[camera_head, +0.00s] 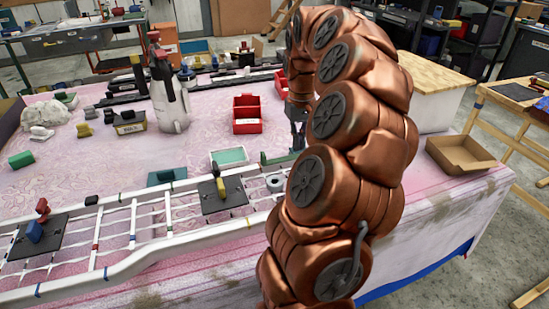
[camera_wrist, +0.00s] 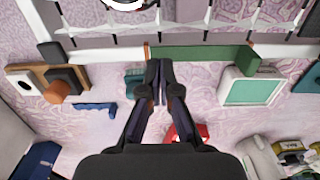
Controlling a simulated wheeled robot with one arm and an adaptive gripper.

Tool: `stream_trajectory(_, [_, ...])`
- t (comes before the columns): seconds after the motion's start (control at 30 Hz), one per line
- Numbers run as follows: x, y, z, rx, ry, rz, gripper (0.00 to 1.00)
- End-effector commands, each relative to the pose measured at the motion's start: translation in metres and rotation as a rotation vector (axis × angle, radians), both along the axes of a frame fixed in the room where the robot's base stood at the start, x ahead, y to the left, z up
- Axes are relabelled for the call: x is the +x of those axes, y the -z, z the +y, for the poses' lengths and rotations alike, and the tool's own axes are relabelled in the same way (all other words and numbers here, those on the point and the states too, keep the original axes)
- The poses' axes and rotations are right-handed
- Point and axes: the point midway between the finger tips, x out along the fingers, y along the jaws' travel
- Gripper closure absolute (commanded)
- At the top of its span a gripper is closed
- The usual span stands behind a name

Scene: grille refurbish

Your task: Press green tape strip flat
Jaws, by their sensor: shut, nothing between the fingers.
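In the head view, a green piece (camera_head: 277,159) shows beside my gripper at the grille's far edge, partly hidden by my arm. My gripper (camera_wrist: 159,66) is shut and empty, with its fingertips at the strip's left end in the wrist view. I cannot tell whether they touch it. In the head view my gripper (camera_head: 298,143) points down, close to the strip.
A white tray with a green inside (camera_head: 229,156) stands near the strip. A red bin (camera_head: 247,114) and a grey-white bottle (camera_head: 168,95) stand farther back. A block with an orange knob (camera_wrist: 56,92) and a blue handle (camera_wrist: 95,112) lie on the table. A cardboard box (camera_head: 460,154) sits right.

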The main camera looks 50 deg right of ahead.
Motion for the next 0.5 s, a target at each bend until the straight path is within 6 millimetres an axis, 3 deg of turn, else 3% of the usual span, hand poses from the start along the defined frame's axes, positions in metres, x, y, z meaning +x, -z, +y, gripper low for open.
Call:
stream_trajectory(0.17, [0.000, -0.004, 0.000, 0.000, 0.000, -0.001, 1.00])
stream_trajectory(0.5, [0.000, -0.035, 0.000, 0.000, 0.000, 0.001, 1.00])
